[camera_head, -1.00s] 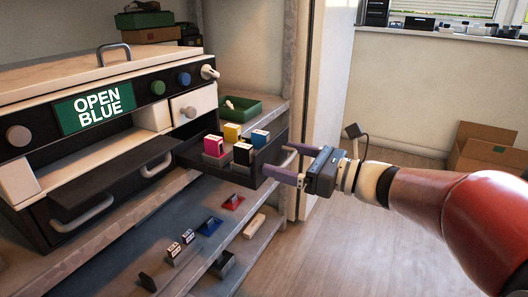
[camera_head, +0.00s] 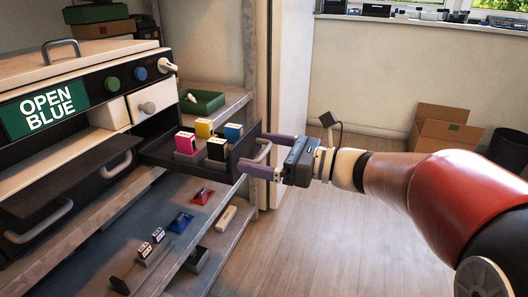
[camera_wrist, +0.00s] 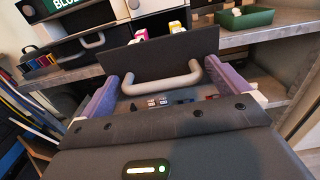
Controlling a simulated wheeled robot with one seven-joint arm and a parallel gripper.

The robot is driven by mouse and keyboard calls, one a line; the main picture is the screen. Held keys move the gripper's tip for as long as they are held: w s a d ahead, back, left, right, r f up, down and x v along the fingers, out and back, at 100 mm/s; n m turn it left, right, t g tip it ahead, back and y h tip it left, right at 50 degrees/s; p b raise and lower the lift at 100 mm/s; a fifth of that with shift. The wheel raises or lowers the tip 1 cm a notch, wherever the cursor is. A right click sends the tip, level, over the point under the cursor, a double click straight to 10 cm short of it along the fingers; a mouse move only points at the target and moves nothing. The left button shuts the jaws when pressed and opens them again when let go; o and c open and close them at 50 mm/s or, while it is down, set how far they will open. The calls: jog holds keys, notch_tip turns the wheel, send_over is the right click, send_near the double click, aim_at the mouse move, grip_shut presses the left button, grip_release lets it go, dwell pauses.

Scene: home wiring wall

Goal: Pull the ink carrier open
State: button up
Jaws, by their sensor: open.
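The ink carrier (camera_head: 160,152) is a dark drawer pulled out from the printer's front, holding magenta (camera_head: 186,143), yellow (camera_head: 204,127), black (camera_head: 217,148) and blue (camera_head: 233,132) cartridges. Its pale bar handle (camera_head: 264,152) is on its front panel; the handle also shows in the wrist view (camera_wrist: 162,86). My gripper (camera_head: 262,155) is open, with its purple fingers on either side of the handle. In the wrist view the fingers (camera_wrist: 165,92) stand apart at the handle's two ends; I cannot tell whether they touch it.
The printer's sign (camera_head: 45,110) reads OPEN BLUE. A green tray (camera_head: 203,101) sits on the shelf behind the carrier. Loose small parts, including a blue one (camera_head: 180,222) and a red one (camera_head: 202,196), lie on the lower shelf.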

jog(key=v, duration=0.7)
jog(key=shift+s+d, duration=0.15)
jog(key=shift+d, duration=0.2)
jog(key=s+a+f+n+g+h+p, duration=0.1)
jog(key=s+f+n+g+h, duration=0.1)
jog(key=s+f+n+h, duration=0.3)
jog(key=s+a+f+n+g+h+p, duration=0.1)
jog(key=s+f+n+g+h+p, duration=0.15)
jog(key=s+n, duration=0.5)
jog(key=s+d+f+n+t+h, duration=0.1)
jog(key=s+d+n+t+h, duration=0.2)
jog(key=d+n+h, duration=0.5)
jog(key=shift+s+d+f+n+h+p, duration=0.3)
jog(key=shift+s+f+n+h, duration=0.2)
jog(key=shift+n, duration=0.45)
